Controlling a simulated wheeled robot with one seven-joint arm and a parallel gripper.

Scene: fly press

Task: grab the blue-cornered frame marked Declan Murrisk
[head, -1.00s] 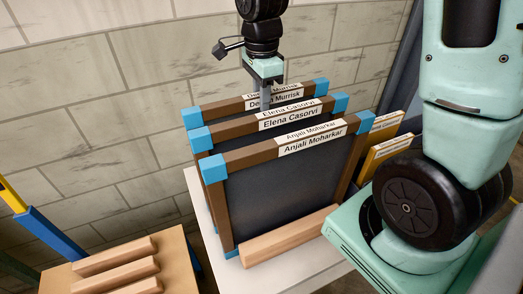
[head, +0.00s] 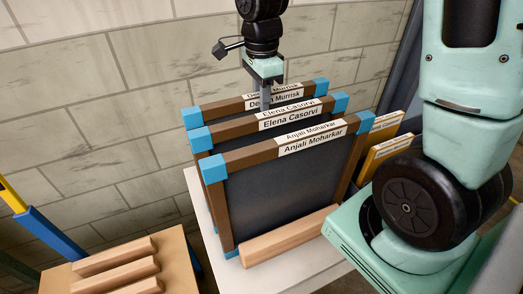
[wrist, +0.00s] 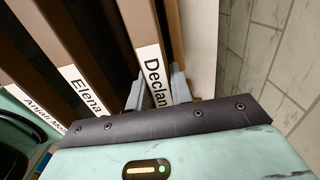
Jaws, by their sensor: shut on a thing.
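The blue-cornered frame marked Declan Murrisk (head: 230,105) stands upright at the back of a row, nearest the wall. Its label also shows in the wrist view (wrist: 154,75), partly covered by my gripper. My gripper (head: 267,97) points down from above and is shut on the top bar of this frame, at the label. In the wrist view the fingers of my gripper (wrist: 160,88) sit on either side of the bar. The Elena Casorvi frame (head: 237,127) stands just in front, and the Anjali Moharkar frame (head: 248,155) is frontmost. Most of the Declan Murrisk frame's panel is hidden behind them.
The frames stand on a pale table (head: 206,212) with a wooden bar (head: 290,236) in front of them. Smaller yellowish frames (head: 385,148) stand to the right. A wooden stand with slats (head: 115,265) is at the lower left. A block wall (head: 90,110) is close behind.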

